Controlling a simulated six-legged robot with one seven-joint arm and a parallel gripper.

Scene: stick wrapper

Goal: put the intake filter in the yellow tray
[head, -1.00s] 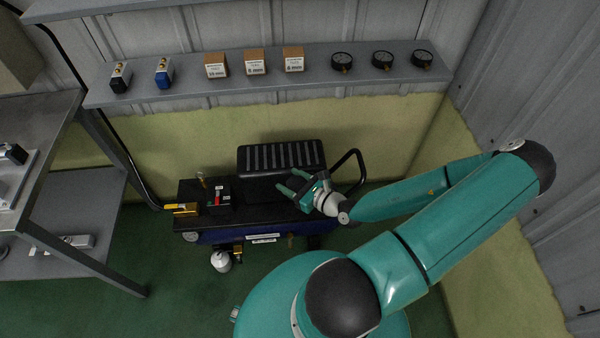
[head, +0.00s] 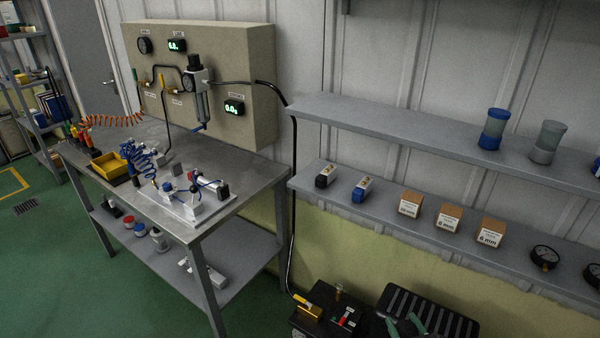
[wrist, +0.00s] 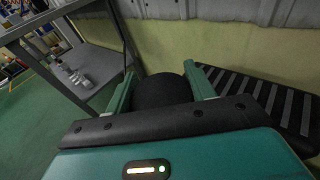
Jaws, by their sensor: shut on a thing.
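The intake filter (wrist: 160,93) is a dark, round black piece between the green fingers of my gripper (wrist: 160,72) in the wrist view. My gripper is shut on it. In the head view my gripper (head: 406,325) shows at the bottom edge, in front of the black ribbed compressor cover; the filter cannot be made out there against the black. The yellow tray (head: 118,173) sits on the metal workbench at the left, far from my gripper, beside blue coiled hose.
The workbench (head: 240,168) carries a pale fixture plate with valves. Its lower shelf (head: 235,255) holds small parts. The black ribbed compressor cover (head: 455,322) is close to my gripper. Wall shelves (head: 335,208) hold boxes and gauges. Green floor (head: 60,270) is open at the left.

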